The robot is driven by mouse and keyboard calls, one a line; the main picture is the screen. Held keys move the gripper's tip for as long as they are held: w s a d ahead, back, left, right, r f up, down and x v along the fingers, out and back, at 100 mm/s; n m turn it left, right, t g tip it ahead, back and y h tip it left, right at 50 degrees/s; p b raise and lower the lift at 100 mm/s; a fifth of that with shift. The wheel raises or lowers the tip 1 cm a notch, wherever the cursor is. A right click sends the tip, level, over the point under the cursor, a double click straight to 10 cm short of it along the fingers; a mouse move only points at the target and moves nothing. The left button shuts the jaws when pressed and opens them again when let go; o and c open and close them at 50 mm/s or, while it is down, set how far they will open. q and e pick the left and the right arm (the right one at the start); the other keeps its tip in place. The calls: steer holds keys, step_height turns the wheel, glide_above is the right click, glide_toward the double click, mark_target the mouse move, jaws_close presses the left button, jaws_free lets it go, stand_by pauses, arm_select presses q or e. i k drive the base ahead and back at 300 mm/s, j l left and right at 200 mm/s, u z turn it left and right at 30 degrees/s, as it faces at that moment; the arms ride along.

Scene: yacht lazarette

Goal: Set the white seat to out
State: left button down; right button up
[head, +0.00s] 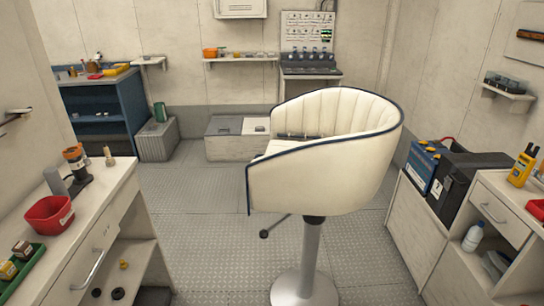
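The white seat (325,165) stands in the middle of the head view. It is a bucket seat with dark blue piping, on a metal pedestal (309,255) with a round base on the floor. Its open front faces left and away from me, and its curved back is toward the right and near side. A thin lever with a black knob (264,233) sticks out to the left under the seat. Part of the cushion is hidden behind the near side. Neither of my grippers is in view.
A white counter (110,190) at left holds a red bin (50,214) and small items. White cabinets (418,220) at right hold a black box (465,180). A low locker (230,140) stands behind the seat. Tread-plate floor (205,230) is clear left of the seat.

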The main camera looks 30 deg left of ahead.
mark_target(351, 135)
steer(key=i+j, duration=0.35)
steer(key=j, duration=0.15)
steer(key=i+j, duration=0.3)
steer(key=j, duration=0.25)
steer(key=i+j+u, duration=0.1)
steer(key=i+j, duration=0.25)
steer(key=j, duration=0.15)
steer(key=i+j, duration=0.35)
steer(key=j, duration=0.15)
steer(key=i+j, duration=0.15)
steer(key=j, duration=0.25)
steer(key=l, duration=0.15)
steer(key=j, duration=0.2)
